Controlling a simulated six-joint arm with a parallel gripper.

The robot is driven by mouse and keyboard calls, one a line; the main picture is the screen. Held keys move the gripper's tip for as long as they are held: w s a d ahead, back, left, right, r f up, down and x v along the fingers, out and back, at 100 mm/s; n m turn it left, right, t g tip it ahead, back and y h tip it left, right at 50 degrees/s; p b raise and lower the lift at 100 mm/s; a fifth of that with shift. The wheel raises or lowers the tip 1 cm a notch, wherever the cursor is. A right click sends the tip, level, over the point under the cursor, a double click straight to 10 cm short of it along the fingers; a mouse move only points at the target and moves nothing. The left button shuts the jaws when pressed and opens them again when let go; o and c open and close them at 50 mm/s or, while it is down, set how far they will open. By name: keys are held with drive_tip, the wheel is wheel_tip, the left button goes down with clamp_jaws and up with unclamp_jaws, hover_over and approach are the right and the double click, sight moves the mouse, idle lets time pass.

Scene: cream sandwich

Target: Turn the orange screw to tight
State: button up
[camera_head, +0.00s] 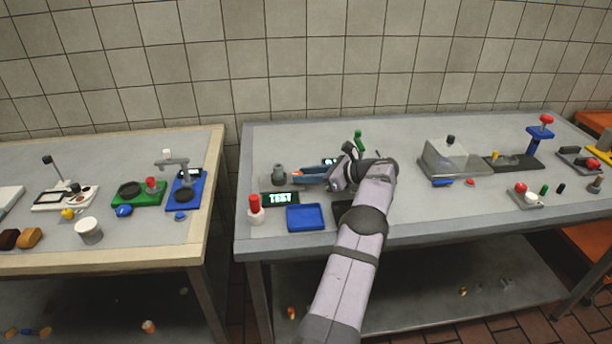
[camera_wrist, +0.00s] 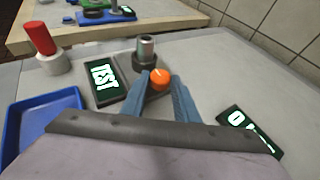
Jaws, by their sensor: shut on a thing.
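The orange screw (camera_wrist: 159,79) shows in the wrist view as a round orange knob with a pale mark on top. My gripper (camera_wrist: 160,83) has its two blue fingers on either side of the knob, shut on it. In the head view my gripper (camera_head: 297,176) reaches left over the grey table, and a small bit of orange shows between its fingers. A grey metal cylinder on a dark base (camera_wrist: 146,52) stands just beyond the screw.
A black display reading TEST (camera_wrist: 104,83) lies left of the fingers, and another display (camera_wrist: 248,132) lies to the right. A blue tray (camera_head: 306,218) and a red-topped white piece (camera_head: 255,213) are near the front edge. A green-handled thing (camera_head: 358,141) stands behind my gripper.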

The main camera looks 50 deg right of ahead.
drive_tip(key=shift+a+f+m+h+b, duration=0.15)
drive_tip(key=shift+m+h+b, duration=0.55)
drive_tip(key=shift+b, duration=0.7)
drive_tip(key=shift+a+f+m+h+b, duration=0.15)
drive_tip(key=shift+m+h+b, duration=0.5)
drive_tip(key=shift+b, duration=0.75)
drive_tip(key=h+b, duration=0.1)
drive_tip(key=b, duration=0.1)
drive_tip(key=m+h+b, duration=0.1)
drive_tip(key=b, duration=0.1)
drive_tip(key=shift+a+m, duration=0.25)
drive_tip(key=shift+a, duration=0.05)
drive_tip(key=h+b, duration=0.1)
drive_tip(key=m+h+b, duration=0.1)
drive_tip(key=b, duration=0.1)
drive_tip(key=shift+a+r+m+g, duration=0.15)
drive_tip(key=shift+r+m+g, duration=0.05)
drive_tip(key=shift+m+g, duration=0.1)
drive_tip(key=shift+r, duration=0.1)
drive_tip(key=o, duration=1.1)
drive_tip(key=shift+c, duration=0.2)
drive_tip(key=shift+r+y+p, duration=0.15)
drive_tip(key=shift+y+p, duration=0.1)
drive_tip(key=shift+p, duration=0.45)
